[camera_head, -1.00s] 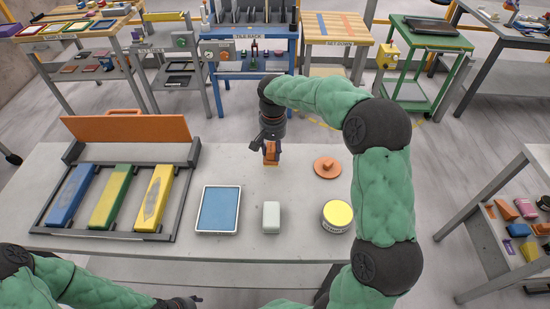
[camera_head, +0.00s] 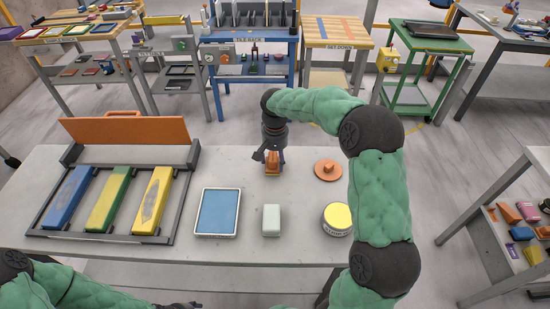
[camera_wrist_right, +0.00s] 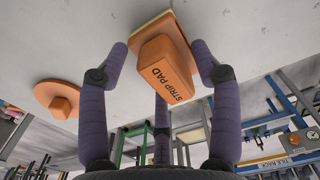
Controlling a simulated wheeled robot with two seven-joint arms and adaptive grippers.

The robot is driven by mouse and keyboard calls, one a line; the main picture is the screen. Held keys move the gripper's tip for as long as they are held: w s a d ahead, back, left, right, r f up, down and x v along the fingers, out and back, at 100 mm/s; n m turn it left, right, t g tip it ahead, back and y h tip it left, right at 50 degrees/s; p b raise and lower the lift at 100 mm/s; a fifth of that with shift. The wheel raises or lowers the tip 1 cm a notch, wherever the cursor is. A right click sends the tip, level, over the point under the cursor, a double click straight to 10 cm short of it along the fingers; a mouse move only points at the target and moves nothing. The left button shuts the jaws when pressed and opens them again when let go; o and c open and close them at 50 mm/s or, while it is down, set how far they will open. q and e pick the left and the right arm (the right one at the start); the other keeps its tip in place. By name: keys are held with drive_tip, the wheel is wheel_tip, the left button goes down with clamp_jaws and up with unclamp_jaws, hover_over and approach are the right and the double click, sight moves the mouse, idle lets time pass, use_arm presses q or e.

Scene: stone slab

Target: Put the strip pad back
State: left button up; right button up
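The strip pad (camera_head: 273,168) is an orange block lettered "STRIP PAD" with a wider base, at the back middle of the slab. It shows closely in the right wrist view (camera_wrist_right: 164,72), where its base appears to rest on the slab. My right gripper (camera_head: 271,157) is open around it; in the right wrist view the purple fingers (camera_wrist_right: 160,62) stand spread on both sides, apart from the block. My left gripper (camera_head: 185,305) shows only partly at the bottom edge; its fingers cannot be made out.
On the slab (camera_head: 240,168) are a rack (camera_head: 35,228) with blue, green and yellow bars, a blue tray (camera_head: 198,214), a pale block (camera_head: 271,219), a yellow-topped tin (camera_head: 338,217) and an orange knobbed disc (camera_head: 328,171). An orange lid (camera_head: 125,130) stands behind the rack.

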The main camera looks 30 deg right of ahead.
sight(275, 157)
wheel_tip(275, 157, up, 12)
drive_tip(key=p, duration=0.3)
drive_tip(key=shift+r+p, duration=0.15)
drive_tip(key=shift+p, duration=0.25)
idle(0.4)
